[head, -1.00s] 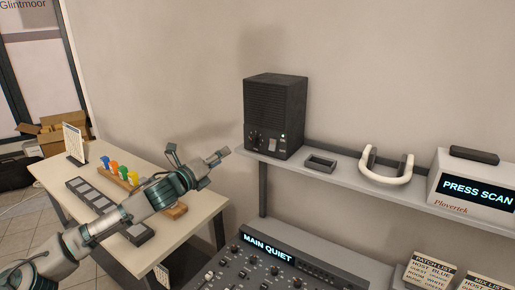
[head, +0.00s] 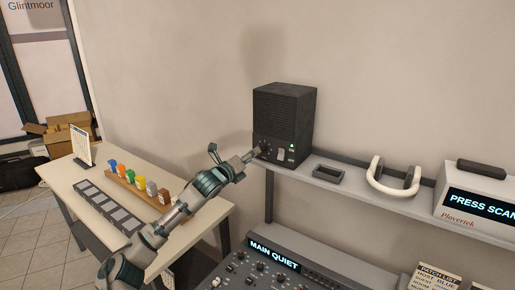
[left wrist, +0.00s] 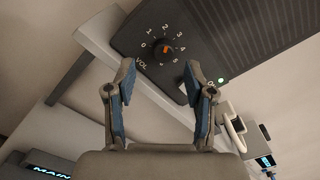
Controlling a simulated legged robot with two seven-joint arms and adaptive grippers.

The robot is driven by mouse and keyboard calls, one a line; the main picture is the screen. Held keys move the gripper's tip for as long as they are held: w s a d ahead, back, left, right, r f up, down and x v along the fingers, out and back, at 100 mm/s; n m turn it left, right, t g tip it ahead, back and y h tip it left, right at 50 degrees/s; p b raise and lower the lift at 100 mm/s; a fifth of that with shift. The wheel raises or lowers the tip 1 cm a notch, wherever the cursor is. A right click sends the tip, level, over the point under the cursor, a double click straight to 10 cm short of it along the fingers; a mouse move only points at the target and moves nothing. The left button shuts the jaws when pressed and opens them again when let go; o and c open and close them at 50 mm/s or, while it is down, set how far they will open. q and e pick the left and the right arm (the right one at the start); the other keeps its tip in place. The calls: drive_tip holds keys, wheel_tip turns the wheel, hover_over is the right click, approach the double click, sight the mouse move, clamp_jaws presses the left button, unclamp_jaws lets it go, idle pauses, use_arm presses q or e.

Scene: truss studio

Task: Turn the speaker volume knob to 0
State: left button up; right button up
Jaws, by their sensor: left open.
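The black speaker (head: 285,112) stands on the wall shelf. In the left wrist view its volume knob (left wrist: 165,47) is a small dark dial with an orange mark, ringed by the numbers 0 to 5 and the label VOL. I cannot tell for sure which number the mark points at. My left gripper (head: 253,155) is at the lower front left of the speaker. In the left wrist view my left gripper (left wrist: 159,75) has its blue-padded fingers apart, with nothing between them, and the knob just beyond the tips. My right gripper is not in view.
A green light (left wrist: 221,80) and a switch sit beside the dial. On the shelf (head: 330,184) are a small grey tray (head: 328,174), a white U-shaped stand (head: 393,182) and a scanner box (head: 475,205). A mixing console (head: 250,273) lies below. A table (head: 68,171) stands left.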

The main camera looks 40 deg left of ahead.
sight(263, 150)
use_arm(q)
drive_tip(key=w, duration=0.5)
drive_tip(key=shift+w+d+p, duration=0.15)
drive_tip(key=shift+d+p, duration=0.15)
drive_tip(key=shift+d, duration=0.05)
drive_tip(key=shift+s+a, duration=0.2)
drive_tip(key=shift+a, duration=0.25)
drive_tip(key=c, duration=0.9)
drive_tip(key=shift+a, duration=0.25)
clamp_jaws()
drive_tip(key=shift+d, duration=0.1)
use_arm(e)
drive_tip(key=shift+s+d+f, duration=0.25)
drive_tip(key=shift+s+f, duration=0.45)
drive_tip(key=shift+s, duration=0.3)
